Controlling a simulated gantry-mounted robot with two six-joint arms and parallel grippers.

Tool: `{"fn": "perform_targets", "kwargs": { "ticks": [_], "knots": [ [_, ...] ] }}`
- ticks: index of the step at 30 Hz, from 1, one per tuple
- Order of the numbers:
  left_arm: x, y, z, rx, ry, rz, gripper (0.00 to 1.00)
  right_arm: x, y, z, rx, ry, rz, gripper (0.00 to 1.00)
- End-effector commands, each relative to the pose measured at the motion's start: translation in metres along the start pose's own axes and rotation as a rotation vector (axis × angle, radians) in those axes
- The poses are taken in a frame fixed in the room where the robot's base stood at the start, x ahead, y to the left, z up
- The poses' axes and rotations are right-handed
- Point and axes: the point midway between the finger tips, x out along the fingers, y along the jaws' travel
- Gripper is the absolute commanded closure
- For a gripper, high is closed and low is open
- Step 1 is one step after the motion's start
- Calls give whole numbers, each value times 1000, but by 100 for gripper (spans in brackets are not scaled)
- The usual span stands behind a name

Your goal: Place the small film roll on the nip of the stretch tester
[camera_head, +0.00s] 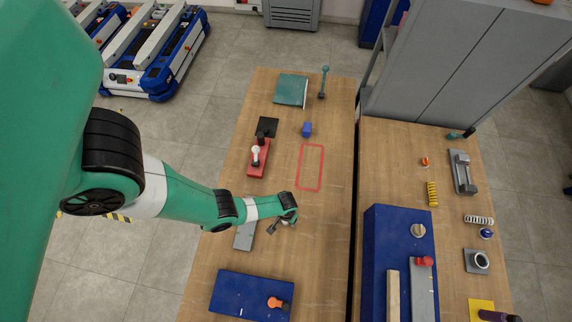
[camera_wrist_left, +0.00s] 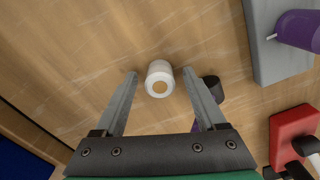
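The small film roll (camera_wrist_left: 159,85), white with a brown core, stands on the wooden table between and just beyond my left gripper's fingertips (camera_wrist_left: 159,75). The fingers are open with a gap on each side of it. In the head view my left gripper (camera_head: 284,224) is low over the near table and the roll cannot be made out. A grey plate with a purple cylinder (camera_wrist_left: 298,30) is at the upper right in the wrist view. I cannot tell for sure which device is the stretch tester. My right gripper is not in view.
A black-capped item (camera_wrist_left: 212,88) stands close beside the right finger, partly hidden. A red-based device (camera_head: 258,158), a blue block (camera_head: 307,129) and a blue mat (camera_head: 250,295) are on the near table. The red outlined area (camera_head: 310,167) is bare.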

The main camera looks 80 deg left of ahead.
Motion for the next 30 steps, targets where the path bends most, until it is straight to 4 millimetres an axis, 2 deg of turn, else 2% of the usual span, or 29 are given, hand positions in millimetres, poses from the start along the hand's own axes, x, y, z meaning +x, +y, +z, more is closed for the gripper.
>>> {"fn": "perform_targets", "kwargs": {
  "ticks": [1,9,11,12,23,30],
  "knots": [
    [0,0,0,0,0,0,38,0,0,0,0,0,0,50],
    [0,0,0,0,0,0,87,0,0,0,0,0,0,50],
    [0,0,0,0,0,0,98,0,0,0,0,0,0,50],
    [0,0,0,0,0,0,100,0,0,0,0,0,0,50],
    [-3,0,0,0,0,0,100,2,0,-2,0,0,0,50],
    [-22,0,0,1,0,0,100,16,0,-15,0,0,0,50]
  ]
}}
